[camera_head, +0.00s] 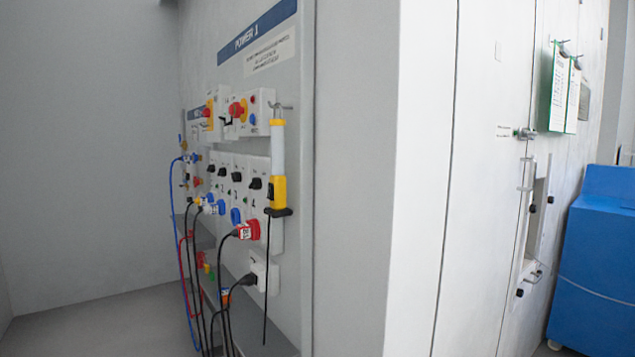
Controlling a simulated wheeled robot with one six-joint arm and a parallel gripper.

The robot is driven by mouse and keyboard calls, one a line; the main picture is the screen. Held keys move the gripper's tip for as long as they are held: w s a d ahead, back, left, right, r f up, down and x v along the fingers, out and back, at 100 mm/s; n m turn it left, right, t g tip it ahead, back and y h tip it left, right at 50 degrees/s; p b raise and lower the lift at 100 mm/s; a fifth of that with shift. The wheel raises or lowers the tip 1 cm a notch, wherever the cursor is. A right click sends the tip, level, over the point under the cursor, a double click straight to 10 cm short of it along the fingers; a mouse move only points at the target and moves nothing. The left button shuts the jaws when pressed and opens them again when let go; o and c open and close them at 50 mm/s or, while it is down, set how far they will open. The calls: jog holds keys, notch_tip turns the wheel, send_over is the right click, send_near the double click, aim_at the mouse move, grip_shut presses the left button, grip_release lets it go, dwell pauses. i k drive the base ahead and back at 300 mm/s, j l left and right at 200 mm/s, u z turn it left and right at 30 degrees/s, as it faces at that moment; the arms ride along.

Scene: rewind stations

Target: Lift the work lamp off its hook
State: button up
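The work lamp (278,162) hangs upright on the wall of the power station, left of the middle of the view. It has a white tube, a yellow top and a yellow lower handle with a dark base. Its hook (282,106) shows as a small metal piece at the lamp's top. A dark cord runs down from the lamp's base. My gripper is not in view.
Switch boxes (256,112) and a socket panel (236,190) with plugs and hanging cables sit left of the lamp. A white wall edge (410,180) stands to the right. A door with clipboards (560,88) and a blue cabinet (598,265) are farther right.

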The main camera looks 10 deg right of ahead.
aim_at(278, 180)
jog(key=i+j+z, duration=0.3)
jog(key=i+j, duration=0.3)
jog(key=i+j+z, duration=0.3)
jog(key=i+j, duration=0.25)
jog(key=j, duration=0.15)
